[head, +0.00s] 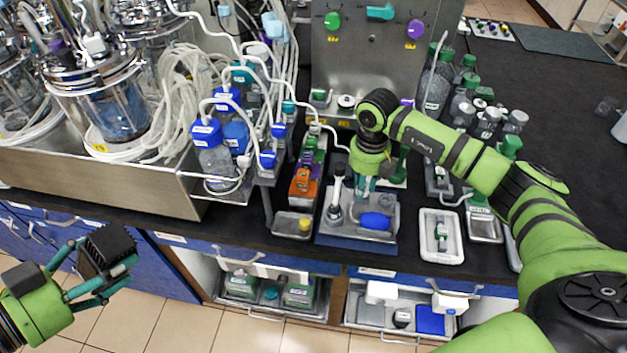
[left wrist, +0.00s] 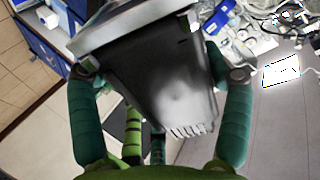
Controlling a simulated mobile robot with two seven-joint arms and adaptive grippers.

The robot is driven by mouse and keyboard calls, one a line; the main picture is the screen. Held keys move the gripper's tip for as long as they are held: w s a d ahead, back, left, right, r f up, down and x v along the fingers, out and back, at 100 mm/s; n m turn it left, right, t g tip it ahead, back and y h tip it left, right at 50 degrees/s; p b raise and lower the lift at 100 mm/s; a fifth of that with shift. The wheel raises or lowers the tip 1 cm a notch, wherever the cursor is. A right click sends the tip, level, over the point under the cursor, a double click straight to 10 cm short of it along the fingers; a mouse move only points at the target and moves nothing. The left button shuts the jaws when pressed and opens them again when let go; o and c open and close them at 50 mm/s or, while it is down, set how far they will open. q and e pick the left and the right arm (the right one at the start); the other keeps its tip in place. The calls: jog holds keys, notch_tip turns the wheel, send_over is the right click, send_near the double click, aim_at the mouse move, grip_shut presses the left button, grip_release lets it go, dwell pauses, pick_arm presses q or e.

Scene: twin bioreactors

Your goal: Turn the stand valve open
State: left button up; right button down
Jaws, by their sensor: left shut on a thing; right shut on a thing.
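A steel panel (head: 365,55) stands at the back. It carries a teal handle (head: 380,12) lying sideways, a green knob (head: 332,20) and a purple knob (head: 415,29); I cannot tell which part is the stand valve. My right gripper (head: 363,186) points down in front of the panel, at the back of a blue-grey tray. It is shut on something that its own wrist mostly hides. My left gripper (head: 98,268) is shut on a dark ribbed block (head: 107,246), held over the floor in front of the bench. The block fills the middle of the left wrist view (left wrist: 160,85).
The blue-grey tray (head: 335,240) holds a blue bulb (head: 375,221) and a probe. A white tray (head: 455,255) is to its right. Glass vessels and looped tubing crowd the left; bottles stand behind my right arm.

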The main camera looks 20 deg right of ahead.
aim_at(123, 273)
pick_arm(q)
notch_tip(123, 273, down, 4)
jog(key=b, duration=0.3)
jog(key=shift+r, duration=0.2)
pick_arm(e)
jog(key=n, duration=0.4)
jog(key=shift+f, duration=0.25)
jog(key=n+b, duration=0.4)
jog(key=n, duration=0.1)
jog(key=shift+b, duration=0.3)
jog(key=n+b, duration=0.2)
jog(key=n, duration=0.2)
pick_arm(q)
notch_tip(123, 273, down, 8)
jog(key=b, duration=0.2)
jog(key=shift+f, duration=0.25)
pick_arm(e)
jog(key=shift+r+n, duration=0.2)
jog(key=shift+n, duration=1.9)
jog(key=c, duration=0.9)
grip_release()
jog(key=shift+c, duration=0.2)
notch_tip(123, 273, up, 12)
